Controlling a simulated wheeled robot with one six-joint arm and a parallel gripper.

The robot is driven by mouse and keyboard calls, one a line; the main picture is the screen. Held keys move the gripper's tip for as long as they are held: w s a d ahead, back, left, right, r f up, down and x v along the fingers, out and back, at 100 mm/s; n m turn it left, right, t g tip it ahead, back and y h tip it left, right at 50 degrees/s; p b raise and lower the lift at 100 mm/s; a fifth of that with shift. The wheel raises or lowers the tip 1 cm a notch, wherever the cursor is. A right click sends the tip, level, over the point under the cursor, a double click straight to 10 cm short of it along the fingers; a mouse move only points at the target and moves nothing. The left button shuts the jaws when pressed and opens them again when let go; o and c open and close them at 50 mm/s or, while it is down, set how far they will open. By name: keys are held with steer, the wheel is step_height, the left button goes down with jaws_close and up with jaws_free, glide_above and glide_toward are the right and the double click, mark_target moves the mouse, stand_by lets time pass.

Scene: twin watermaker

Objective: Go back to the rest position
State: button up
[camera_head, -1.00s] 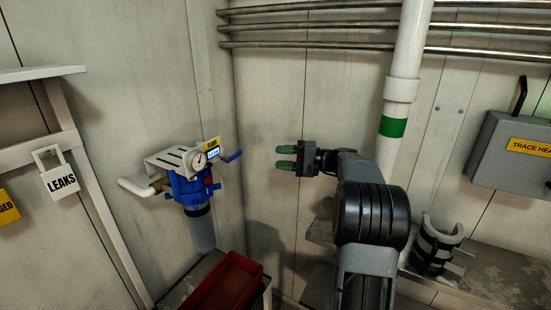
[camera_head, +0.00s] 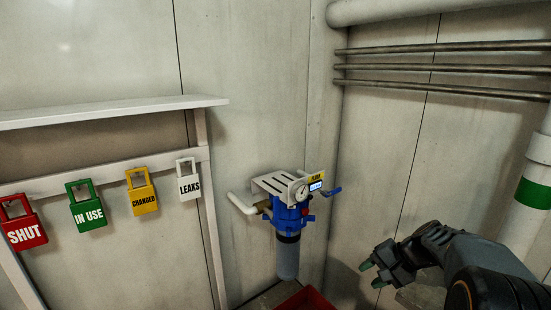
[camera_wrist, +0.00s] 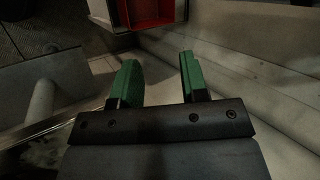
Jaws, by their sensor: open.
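My gripper (camera_head: 372,274) is at the lower right of the head view, open and empty, with green fingertips. In the wrist view my gripper (camera_wrist: 158,82) shows its two green fingers apart with nothing between them. It is in the air, to the right of the blue filter unit (camera_head: 288,214) on the wall, and touches nothing that I can see.
Red, green, yellow and white tags (camera_head: 87,207) hang on a rail at left under a shelf (camera_head: 110,110). A red tray (camera_head: 308,297) is below the filter; it also shows in the wrist view (camera_wrist: 118,18). Pipes (camera_head: 440,68) line the right wall. A white pipe with a green band (camera_head: 533,194) stands at right.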

steer(key=s+a+r+n+h+p, duration=0.2)
steer(key=s+a+r+n+h, duration=0.1)
steer(key=s, duration=0.4)
steer(key=s+a+r+n+h+p, duration=0.2)
steer(key=s+a+n, duration=0.3)
steer(key=s, duration=0.3)
steer(key=shift+a+r+n+h, duration=0.3)
steer(key=shift+a+r+h, duration=0.15)
steer(key=shift+a+h, duration=0.3)
